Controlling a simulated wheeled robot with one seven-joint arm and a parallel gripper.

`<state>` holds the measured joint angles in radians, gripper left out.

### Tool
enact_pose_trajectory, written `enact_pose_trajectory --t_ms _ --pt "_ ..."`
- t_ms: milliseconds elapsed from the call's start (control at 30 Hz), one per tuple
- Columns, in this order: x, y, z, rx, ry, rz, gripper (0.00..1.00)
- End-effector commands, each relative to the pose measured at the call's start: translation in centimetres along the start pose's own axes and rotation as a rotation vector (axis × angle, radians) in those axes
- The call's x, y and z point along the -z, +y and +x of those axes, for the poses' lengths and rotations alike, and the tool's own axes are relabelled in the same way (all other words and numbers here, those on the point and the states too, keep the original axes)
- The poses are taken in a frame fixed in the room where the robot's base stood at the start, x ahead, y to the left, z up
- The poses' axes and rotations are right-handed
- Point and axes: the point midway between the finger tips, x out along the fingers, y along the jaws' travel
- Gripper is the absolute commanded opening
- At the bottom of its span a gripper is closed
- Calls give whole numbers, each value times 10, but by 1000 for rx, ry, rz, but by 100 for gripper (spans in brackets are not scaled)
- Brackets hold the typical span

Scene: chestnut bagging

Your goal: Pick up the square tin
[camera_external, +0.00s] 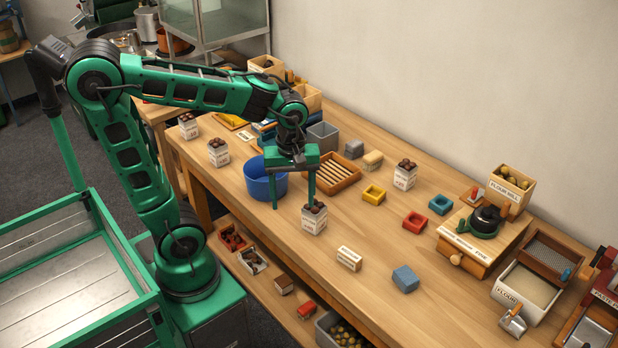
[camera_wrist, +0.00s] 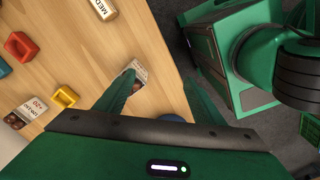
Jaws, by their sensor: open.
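My gripper (camera_external: 293,190) is open and empty, pointing down above the wooden table; its fingers also show in the wrist view (camera_wrist: 160,85). A white labelled square container topped with chestnuts (camera_external: 314,219) stands upright just right of and below the fingers. In the wrist view it (camera_wrist: 139,71) is partly hidden by the left finger. Similar containers stand at the back left (camera_external: 219,153) and right (camera_external: 404,177). A grey square open container (camera_external: 323,136) stands behind my gripper. I cannot tell for sure which of these is the square tin.
A blue round tub (camera_external: 258,184) stands close by the gripper. A slatted wooden tray (camera_external: 334,182) lies behind it. Yellow (camera_external: 374,195), red (camera_external: 415,222) and teal (camera_external: 441,204) square pieces, a labelled block (camera_external: 349,258) and a blue block (camera_external: 405,279) lie to the right. The front middle is fairly clear.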

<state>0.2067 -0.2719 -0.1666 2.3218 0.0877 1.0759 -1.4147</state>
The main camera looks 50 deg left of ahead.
Motion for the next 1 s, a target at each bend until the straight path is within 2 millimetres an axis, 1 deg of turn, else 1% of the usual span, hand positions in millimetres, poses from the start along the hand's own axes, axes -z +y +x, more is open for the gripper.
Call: enact_pose_trajectory --t_ms 33,100,200,300,400,567,833,1000 --pt "5 8 -1 1 -1 -107 62" --pt "11 18 -4 1 -1 -266 62" --pt "20 31 -6 0 0 -475 62" --pt "27 42 -7 0 0 -643 62" --pt "32 48 -8 -1 1 -758 62" --pt "35 52 -5 0 2 -835 62" --pt "35 53 33 3 2 -837 62" --pt "35 53 46 -1 2 -836 62"
